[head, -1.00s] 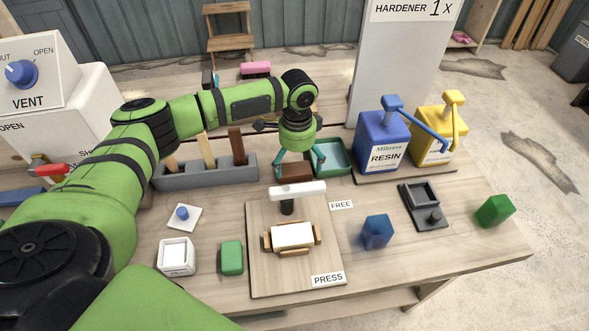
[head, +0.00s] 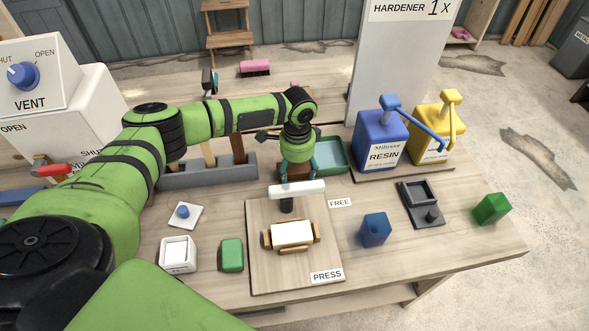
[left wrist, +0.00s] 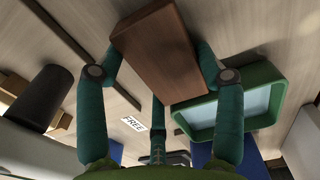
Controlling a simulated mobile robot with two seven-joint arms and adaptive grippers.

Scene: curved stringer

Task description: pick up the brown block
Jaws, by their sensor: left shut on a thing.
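The brown block (left wrist: 158,52) is a plain rectangular block seen large at the top middle of the left wrist view. My left gripper (left wrist: 155,62) has its teal fingers on both sides of it and is shut on it. In the head view my left gripper (head: 298,178) points down behind the white press bar. The block (head: 297,170) shows only in part there, between the fingers. Whether it touches the table is hard to tell. My right gripper is not in view.
A green tray (head: 332,141) stands close behind the gripper on the right. The white press bar (head: 297,190) is just in front. A grey holder (head: 215,176) with upright handles is at left, and the blue resin container (head: 381,140) at right. A blue block (head: 375,230) stands on open tabletop.

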